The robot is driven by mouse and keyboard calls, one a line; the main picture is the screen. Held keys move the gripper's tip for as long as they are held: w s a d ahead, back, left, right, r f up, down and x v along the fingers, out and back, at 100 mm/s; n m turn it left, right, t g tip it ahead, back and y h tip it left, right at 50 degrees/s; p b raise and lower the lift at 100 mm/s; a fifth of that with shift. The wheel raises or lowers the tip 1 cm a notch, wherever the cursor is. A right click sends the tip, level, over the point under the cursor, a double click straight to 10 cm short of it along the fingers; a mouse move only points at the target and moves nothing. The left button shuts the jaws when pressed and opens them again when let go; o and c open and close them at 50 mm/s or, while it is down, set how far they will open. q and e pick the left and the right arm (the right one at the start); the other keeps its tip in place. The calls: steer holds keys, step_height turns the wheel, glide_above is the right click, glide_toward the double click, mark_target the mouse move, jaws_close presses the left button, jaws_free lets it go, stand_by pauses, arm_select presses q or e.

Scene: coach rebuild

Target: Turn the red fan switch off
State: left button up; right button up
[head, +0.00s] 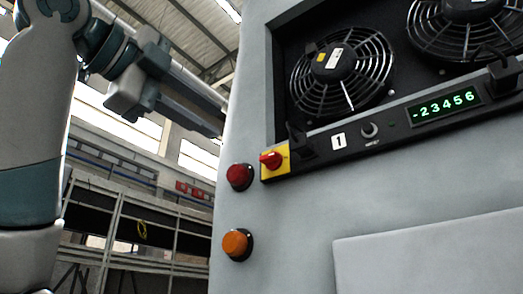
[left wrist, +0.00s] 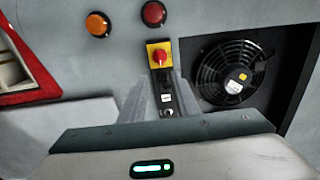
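The red fan switch (head: 271,160) is a red knob on a yellow plate, at the left end of the black strip below the fans. It also shows in the left wrist view (left wrist: 159,56), just beyond the fingertips. I cannot tell its exact turn position. My left gripper (head: 214,113) is in the upper left of the head view, left of the switch and apart from it. In the left wrist view its two grey fingers (left wrist: 161,84) stand apart with nothing between them; part of the black strip shows through the gap. My right gripper is not in view.
A red lamp (head: 239,176) and an orange lamp (head: 235,244) protrude from the grey cabinet (head: 300,225) near the switch. A fan (head: 341,70) and a green-lit display (head: 446,104) are to the right. Black brackets (head: 299,140) stick out from the strip.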

mark_target(266, 157)
arm_select(q)
steer(key=p+x, duration=0.7)
steer(key=x, duration=0.8)
steer(key=shift+w+d, duration=0.3)
steer(key=shift+w, duration=0.1)
steer(key=shift+f, duration=0.1)
jaws_close()
